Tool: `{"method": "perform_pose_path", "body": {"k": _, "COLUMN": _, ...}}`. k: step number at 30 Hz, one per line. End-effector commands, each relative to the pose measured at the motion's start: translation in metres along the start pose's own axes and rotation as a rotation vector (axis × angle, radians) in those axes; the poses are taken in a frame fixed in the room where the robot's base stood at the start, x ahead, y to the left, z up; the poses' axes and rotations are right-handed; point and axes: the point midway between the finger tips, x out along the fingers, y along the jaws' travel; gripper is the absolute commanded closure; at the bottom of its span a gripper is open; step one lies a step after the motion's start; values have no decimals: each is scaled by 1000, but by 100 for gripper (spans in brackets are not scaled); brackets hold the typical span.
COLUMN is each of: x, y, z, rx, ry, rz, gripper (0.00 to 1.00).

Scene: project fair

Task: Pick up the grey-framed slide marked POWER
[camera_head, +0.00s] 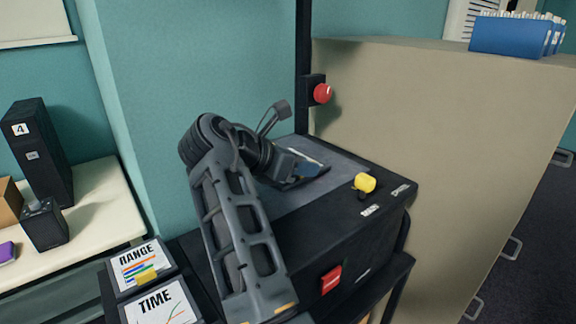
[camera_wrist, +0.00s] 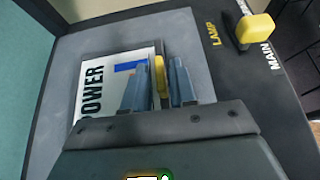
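The slide marked POWER (camera_wrist: 92,92) has a white face with a blue mark and a yellow tab (camera_wrist: 160,76). In the wrist view it is over the grey top of the black box, partly covered by my gripper (camera_wrist: 161,88). The two fingers sit close on either side of the yellow tab and look closed on it. In the head view my gripper (camera_head: 300,172) is over the box top, and only a bit of the slide shows around it. I cannot tell whether the slide rests on the top or is slightly raised.
The black box (camera_head: 325,235) carries a yellow knob (camera_head: 365,182), labelled LAMP and MAIN in the wrist view, and a red switch (camera_head: 331,280). A red button (camera_head: 322,93) is on the post behind. The RANGE (camera_head: 139,262) and TIME (camera_head: 160,304) slides lie at lower left. A beige partition (camera_head: 430,140) stands right.

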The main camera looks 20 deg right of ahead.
Motion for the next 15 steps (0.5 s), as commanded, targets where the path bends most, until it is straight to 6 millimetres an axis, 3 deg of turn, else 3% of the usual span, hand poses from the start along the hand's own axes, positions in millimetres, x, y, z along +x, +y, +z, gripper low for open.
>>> {"method": "perform_pose_path", "body": {"k": 8, "x": 0, "y": 0, "z": 0, "rx": 0, "ry": 0, "rz": 0, "gripper": 100}}
{"method": "perform_pose_path", "body": {"k": 15, "x": 0, "y": 0, "z": 0, "rx": 1, "ry": 0, "rz": 1, "gripper": 100}}
